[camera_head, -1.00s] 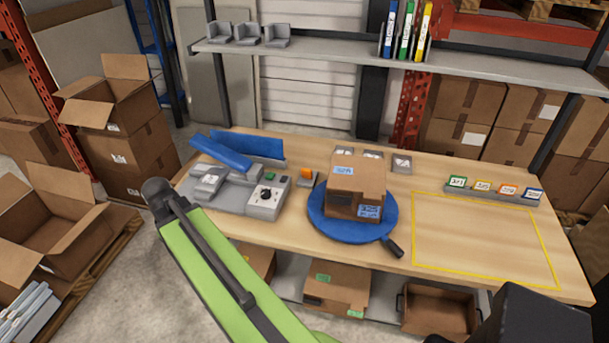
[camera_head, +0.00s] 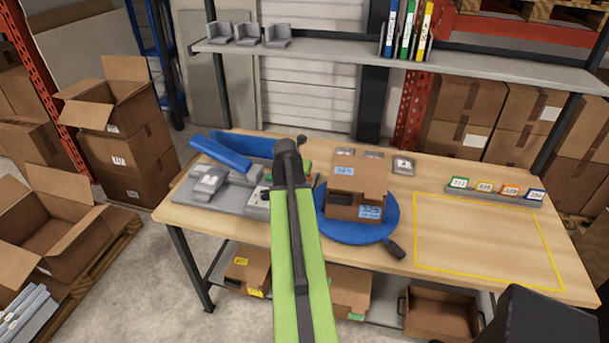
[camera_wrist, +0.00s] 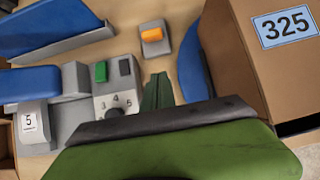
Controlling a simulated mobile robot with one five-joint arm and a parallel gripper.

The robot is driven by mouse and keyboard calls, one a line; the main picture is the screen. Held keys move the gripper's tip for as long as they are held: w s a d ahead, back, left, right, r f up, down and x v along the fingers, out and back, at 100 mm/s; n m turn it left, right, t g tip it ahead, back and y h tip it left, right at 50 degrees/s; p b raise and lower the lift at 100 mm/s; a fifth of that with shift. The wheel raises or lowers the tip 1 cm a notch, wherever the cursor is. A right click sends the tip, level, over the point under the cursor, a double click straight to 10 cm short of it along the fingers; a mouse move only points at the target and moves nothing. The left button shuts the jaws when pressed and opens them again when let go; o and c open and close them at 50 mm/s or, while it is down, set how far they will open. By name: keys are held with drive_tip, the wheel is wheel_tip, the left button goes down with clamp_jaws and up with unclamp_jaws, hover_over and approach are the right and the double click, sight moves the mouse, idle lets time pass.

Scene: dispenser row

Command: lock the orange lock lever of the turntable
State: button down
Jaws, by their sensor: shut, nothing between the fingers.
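The orange lock lever (camera_wrist: 152,35) sits on a small grey base in the wrist view, beside the blue turntable (camera_wrist: 191,68). In the head view my arm hides the lever. The round blue turntable (camera_head: 332,229) carries a cardboard box (camera_head: 355,190) labelled 325, and a dark handle (camera_head: 394,249) sticks out at its front right. The box also fills the right of the wrist view (camera_wrist: 262,75). My gripper (camera_wrist: 160,77) is shut and empty, with its dark green fingers below the lever in the wrist picture and apart from it.
A grey machine with a numbered dial (camera_wrist: 116,102), a green button and blue troughs stands left of the lever. Coloured number cards (camera_head: 497,189) stand at the table's back right. The yellow-outlined area (camera_head: 485,240) is empty. A shelf (camera_head: 330,57) runs above the table.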

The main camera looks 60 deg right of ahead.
drive_tip(key=b+x, duration=0.4)
drive_tip(key=x, duration=0.1)
drive_tip(key=b+x, duration=0.5)
drive_tip(key=shift+w+f, duration=0.15)
drive_tip(key=shift+f, duration=0.3)
drive_tip(key=d+r+p, duration=0.2)
drive_tip(key=shift+w+d, duration=0.35)
drive_tip(key=shift+w, duration=0.05)
drive_tip(key=shift+w+d+r, duration=0.1)
drive_tip(key=shift+d, duration=0.25)
